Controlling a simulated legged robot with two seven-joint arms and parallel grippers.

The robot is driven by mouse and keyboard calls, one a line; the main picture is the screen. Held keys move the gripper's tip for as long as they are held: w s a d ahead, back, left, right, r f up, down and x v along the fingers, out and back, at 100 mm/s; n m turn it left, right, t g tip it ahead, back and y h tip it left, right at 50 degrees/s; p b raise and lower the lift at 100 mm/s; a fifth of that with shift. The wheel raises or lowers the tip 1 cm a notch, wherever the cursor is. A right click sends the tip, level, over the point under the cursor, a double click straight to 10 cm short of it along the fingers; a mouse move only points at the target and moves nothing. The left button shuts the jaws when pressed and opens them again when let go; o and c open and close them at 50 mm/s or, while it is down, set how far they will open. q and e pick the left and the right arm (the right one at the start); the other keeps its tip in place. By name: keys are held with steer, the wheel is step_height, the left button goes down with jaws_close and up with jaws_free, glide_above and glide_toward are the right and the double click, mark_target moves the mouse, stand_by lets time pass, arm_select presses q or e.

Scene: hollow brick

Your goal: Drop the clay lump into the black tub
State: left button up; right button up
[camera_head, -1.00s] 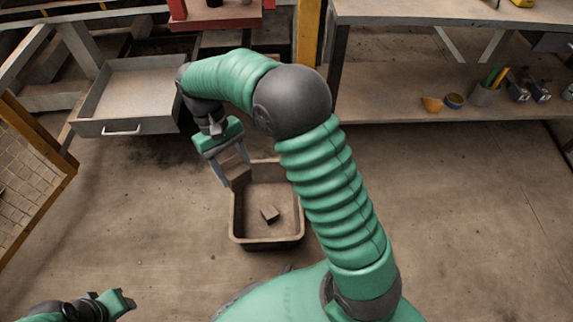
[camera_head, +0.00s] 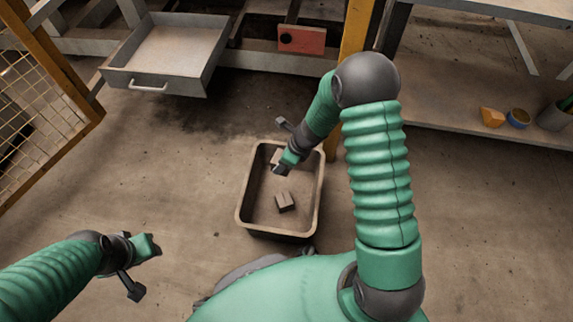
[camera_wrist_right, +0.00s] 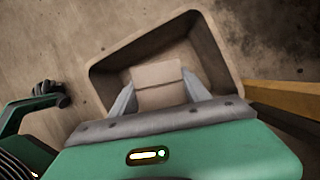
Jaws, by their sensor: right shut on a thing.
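The black tub (camera_head: 241,212) stands on the floor, dark outside with a brownish, worn rim; the right wrist view also shows its rim (camera_wrist_right: 115,57). My right gripper (camera_head: 278,165) points down over the tub's far part. It is shut on a brown clay lump (camera_head: 276,157), shaped like a block; between the fingers (camera_wrist_right: 158,80) the lump (camera_wrist_right: 157,74) shows clearly. I cannot tell whether the lump touches the tub floor. Another brown block (camera_head: 285,201) lies inside the tub. My left gripper (camera_head: 147,250) is at lower left, away from the tub; its fingers are unclear.
A grey open drawer (camera_head: 165,60) juts out at back left. A yellow post (camera_head: 354,40) stands behind the tub. A shelf (camera_head: 450,115) at right holds an orange piece (camera_head: 492,117) and a blue roll (camera_head: 518,118). A yellow-framed mesh panel (camera_head: 30,90) is at left. Floor around the tub is clear.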

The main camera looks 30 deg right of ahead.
steer(key=shift+s+d+f+m, duration=0.35)
steer(key=shift+d+f+m, duration=0.05)
steer(key=shift+f+m, duration=0.1)
step_height(320, 180, down, 6)
steer(key=b, duration=0.6)
steer(key=shift+r, duration=0.1)
steer(key=o, duration=1.6)
steer(key=p+v, duration=1)
steer(key=v, duration=0.6)
steer(key=shift+s+r+p, duration=0.35)
